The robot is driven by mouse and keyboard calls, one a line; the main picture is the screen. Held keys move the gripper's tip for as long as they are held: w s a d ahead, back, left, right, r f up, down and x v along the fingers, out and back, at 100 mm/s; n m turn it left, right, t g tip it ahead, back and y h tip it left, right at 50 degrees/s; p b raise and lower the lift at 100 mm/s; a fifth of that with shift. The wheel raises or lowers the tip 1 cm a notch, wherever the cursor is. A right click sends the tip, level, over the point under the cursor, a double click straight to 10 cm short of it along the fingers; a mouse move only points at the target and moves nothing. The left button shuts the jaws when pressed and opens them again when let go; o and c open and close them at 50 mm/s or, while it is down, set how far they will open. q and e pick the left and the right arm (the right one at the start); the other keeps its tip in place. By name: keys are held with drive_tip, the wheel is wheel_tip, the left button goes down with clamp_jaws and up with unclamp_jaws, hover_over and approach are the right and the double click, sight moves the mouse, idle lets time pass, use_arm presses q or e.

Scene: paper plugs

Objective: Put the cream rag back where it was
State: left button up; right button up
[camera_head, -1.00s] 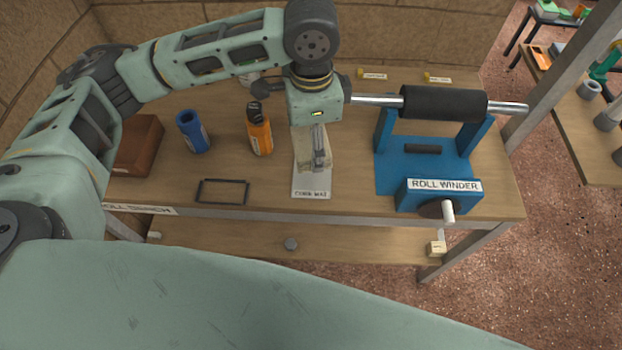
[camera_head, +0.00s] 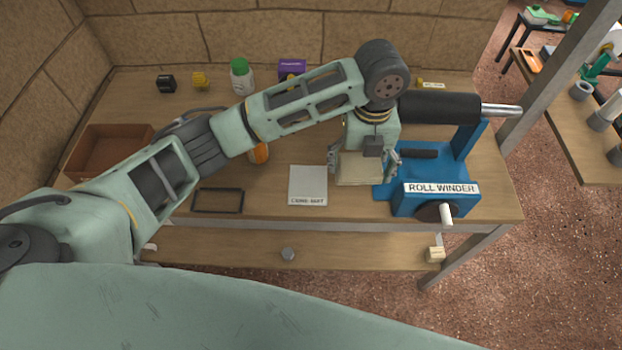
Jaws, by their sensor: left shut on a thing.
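The cream rag (camera_head: 357,171) is a folded pale block under my left gripper (camera_head: 364,160). The gripper's fingers are on either side of it, and it is shut on the rag. The rag is between the pale labelled mat (camera_head: 307,186) and the blue roll winder (camera_head: 437,190). I cannot tell whether it touches the bench or hangs just above it. The mat is bare. My right gripper is not in view.
A black rectangular frame (camera_head: 218,200) lies left of the mat. A brown box (camera_head: 105,155) stands at the left. A green-white bottle (camera_head: 242,77), a purple box (camera_head: 291,69) and small yellow and black items stand at the back. My arm mostly hides an orange bottle (camera_head: 259,153).

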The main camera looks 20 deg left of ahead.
use_arm(q)
drive_tip(key=shift+f, duration=0.15)
drive_tip(key=p, duration=0.3)
hover_over(311, 181)
drive_tip(key=shift+m, duration=0.3)
wheel_tip(311, 181, down, 7)
drive_tip(key=shift+r, duration=0.1)
wheel_tip(311, 181, down, 4)
drive_tip(key=shift+r+p, duration=0.1)
drive_tip(key=shift+p, duration=0.45)
drive_tip(key=shift+f, duration=0.2)
drive_tip(key=o, duration=1.1)
drive_tip(key=shift+f, duration=0.1)
